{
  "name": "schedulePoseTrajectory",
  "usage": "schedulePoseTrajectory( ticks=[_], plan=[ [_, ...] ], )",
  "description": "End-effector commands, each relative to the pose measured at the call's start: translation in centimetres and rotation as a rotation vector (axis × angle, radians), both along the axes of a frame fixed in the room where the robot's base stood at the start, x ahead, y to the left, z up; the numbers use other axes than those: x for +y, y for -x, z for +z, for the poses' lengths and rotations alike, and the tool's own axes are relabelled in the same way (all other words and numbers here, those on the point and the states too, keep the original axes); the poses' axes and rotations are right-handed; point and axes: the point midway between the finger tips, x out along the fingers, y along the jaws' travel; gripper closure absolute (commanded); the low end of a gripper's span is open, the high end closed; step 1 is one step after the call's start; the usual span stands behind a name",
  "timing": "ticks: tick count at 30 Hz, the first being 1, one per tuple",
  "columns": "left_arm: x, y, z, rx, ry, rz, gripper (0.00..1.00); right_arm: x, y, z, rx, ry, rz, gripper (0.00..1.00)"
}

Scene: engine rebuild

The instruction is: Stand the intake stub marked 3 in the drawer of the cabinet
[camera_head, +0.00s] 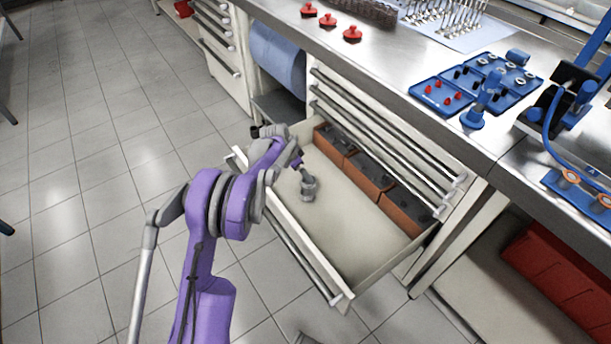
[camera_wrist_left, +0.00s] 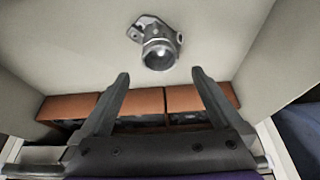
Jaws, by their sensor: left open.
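A grey metal intake stub (camera_head: 308,186) stands on the floor of the open cabinet drawer (camera_head: 345,230). In the left wrist view the stub (camera_wrist_left: 160,50) shows its round open end towards the camera, with a flange at its base. No number can be read on it. My left gripper (camera_wrist_left: 160,75) is open and empty; the stub lies beyond its fingertips, apart from both fingers. In the head view the left gripper (camera_head: 298,160) is over the drawer, just behind the stub and partly hidden by my arm. My right gripper is not in view.
Brown bins (camera_head: 370,172) line the back of the drawer; the rest of its floor is bare. Closed drawers (camera_head: 375,130) sit above it. The workbench holds red knobs (camera_head: 328,20), blue trays (camera_head: 443,92) and a blue stand (camera_head: 474,118). A red box (camera_head: 565,265) is at lower right.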

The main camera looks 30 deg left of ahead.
Motion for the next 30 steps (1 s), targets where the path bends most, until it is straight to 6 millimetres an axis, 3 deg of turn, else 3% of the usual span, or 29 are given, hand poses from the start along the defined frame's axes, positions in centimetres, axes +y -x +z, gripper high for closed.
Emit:
schedulePoseTrajectory(
  ticks=[3, 8, 11, 14, 21, 25, 30],
  plan=[
    [0.3, 0.7, 1.9, 0.0, 0.0, 0.0, 0.0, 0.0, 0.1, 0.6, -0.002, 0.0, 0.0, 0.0],
    [0.3, 1.2, 3.2, 0.001, 0.0, 0.0, 0.0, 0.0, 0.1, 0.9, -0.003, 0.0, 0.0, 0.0],
    [-0.9, 1.8, 4.5, 0.006, -0.001, 0.009, 0.0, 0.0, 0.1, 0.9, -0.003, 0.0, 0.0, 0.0],
    [-3.5, 3.3, 6.8, 0.017, -0.001, 0.034, 0.0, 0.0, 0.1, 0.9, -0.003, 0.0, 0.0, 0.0],
    [-11.7, 11.1, 13.3, 0.044, -0.009, 0.136, 0.0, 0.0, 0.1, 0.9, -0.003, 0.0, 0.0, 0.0],
    [-15.3, 16.5, 15.4, 0.047, -0.012, 0.194, 0.0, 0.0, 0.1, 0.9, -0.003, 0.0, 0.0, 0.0],
    [-18.9, 24.2, 16.4, 0.042, -0.013, 0.265, 0.0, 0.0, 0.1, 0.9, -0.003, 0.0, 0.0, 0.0]
  ],
)
